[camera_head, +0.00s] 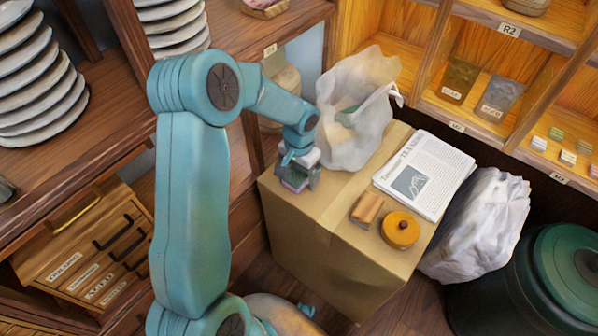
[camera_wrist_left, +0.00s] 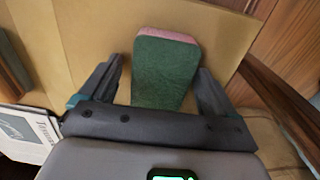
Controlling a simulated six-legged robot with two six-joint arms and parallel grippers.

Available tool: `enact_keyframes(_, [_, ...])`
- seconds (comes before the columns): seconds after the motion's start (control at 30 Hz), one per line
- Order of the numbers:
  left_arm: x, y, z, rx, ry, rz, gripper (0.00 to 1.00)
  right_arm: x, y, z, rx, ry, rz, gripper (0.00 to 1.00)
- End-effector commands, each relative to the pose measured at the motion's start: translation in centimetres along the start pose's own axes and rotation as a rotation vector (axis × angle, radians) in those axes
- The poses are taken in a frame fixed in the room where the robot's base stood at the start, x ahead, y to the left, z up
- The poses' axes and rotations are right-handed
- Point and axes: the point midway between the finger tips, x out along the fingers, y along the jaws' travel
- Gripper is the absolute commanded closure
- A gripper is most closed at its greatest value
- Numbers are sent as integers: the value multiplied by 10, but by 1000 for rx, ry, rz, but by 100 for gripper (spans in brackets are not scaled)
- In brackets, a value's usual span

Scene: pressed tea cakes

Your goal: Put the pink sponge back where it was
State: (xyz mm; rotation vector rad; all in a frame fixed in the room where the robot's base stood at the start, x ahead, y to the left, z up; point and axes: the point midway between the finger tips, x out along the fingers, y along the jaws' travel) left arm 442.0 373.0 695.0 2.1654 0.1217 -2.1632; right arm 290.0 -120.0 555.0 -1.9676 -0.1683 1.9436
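A sponge with a pink side and a dark green face (camera_wrist_left: 165,75) is at the left corner of the cardboard box top (camera_head: 330,215). In the left wrist view the fingers of my left gripper (camera_wrist_left: 160,85) stand on both sides of the sponge. A gap shows at the left finger, and the right finger is close to the sponge. The gripper looks open around it. My right gripper is not in view.
A white plastic bag (camera_head: 355,125) with something green inside, a newspaper (camera_head: 425,175), a brown block (camera_head: 366,209) and a round orange tin (camera_head: 400,230) stand on the box. A crumpled bag (camera_head: 480,225) and dark green bin (camera_head: 550,270) are right. Shelves (camera_head: 475,120) stand behind.

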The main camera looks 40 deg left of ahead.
Motion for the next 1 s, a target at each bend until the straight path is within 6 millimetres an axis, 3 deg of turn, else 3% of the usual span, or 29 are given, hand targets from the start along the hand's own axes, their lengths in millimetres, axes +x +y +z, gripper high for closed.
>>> enact_keyframes(0.23, [-9,0,0,0,2,-1,10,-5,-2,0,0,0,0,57])
enact_keyframes(0.7, [-107,0,-1,0,3,-1,10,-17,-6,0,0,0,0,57])
enact_keyframes(1.0, [-124,0,0,0,0,-1,10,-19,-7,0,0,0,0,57])
